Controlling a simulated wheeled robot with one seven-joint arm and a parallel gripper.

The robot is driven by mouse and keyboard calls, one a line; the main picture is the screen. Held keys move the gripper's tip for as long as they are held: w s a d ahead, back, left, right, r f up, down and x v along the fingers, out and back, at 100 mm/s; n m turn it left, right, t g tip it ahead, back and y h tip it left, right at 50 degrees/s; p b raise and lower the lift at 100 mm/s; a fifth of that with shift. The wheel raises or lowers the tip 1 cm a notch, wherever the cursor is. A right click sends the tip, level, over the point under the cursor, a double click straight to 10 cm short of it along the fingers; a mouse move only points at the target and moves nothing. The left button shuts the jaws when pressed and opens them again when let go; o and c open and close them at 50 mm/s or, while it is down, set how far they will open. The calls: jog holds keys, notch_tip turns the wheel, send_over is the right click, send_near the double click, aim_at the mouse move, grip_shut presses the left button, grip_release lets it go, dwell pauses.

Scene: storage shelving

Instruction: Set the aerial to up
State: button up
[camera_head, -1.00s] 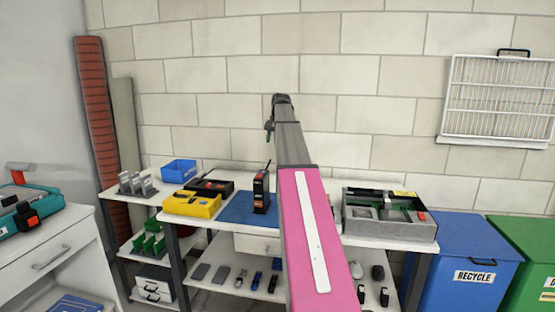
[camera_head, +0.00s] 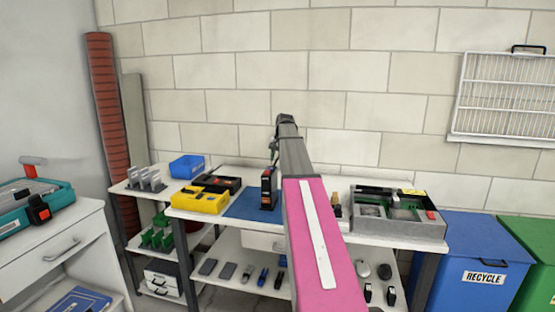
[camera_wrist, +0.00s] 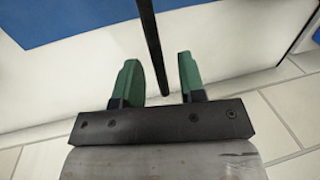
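A black handheld radio with orange trim (camera_head: 268,188) stands upright on a blue mat (camera_head: 240,207) on the workbench. A thin dark rod, apparently its aerial (camera_wrist: 148,35), runs down from the top of the wrist view, its end between my fingers. My gripper (camera_head: 275,155) hangs just above the radio in the head view, at the end of my arm. In the wrist view, my gripper (camera_wrist: 160,80) has two green fingers spread apart, with gaps on both sides of the rod. The radio's body is not clear in the wrist view.
A yellow case (camera_head: 202,200) and a blue bin (camera_head: 187,166) lie left of the radio. A grey open box (camera_head: 398,228) stands to its right, partly beside my arm. The wall is close behind the bench. A blue recycle bin (camera_head: 480,240) stands at right.

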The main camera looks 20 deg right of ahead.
aim_at(276, 162)
grip_shut()
jog(key=shift+s+r, duration=0.1)
jog(key=r+t+h, duration=0.1)
jog(key=s+a+r+t+h, duration=0.1)
jog(key=t, duration=0.1)
jog(key=s+r+t+h, duration=0.1)
jog(key=shift+a+r+n+t, duration=0.1)
jog(key=shift+a+n+t, duration=0.1)
jog(key=shift+n+t, duration=0.15)
jog(key=shift+s+a+r+n+t+h, duration=0.1)
jog(key=shift+s+a+r+t+h, duration=0.2)
jog(key=shift+t, duration=0.4)
jog(key=shift+s+a+r+n+t+h, duration=0.15)
jog(key=shift+s+r+t+h, duration=0.25)
jog(key=shift+t, duration=0.25)
jog(key=shift+s+a+r+t+h, duration=0.2)
jog(key=shift+s+t+h, duration=0.15)
jog(key=shift+t, duration=0.35)
grip_release()
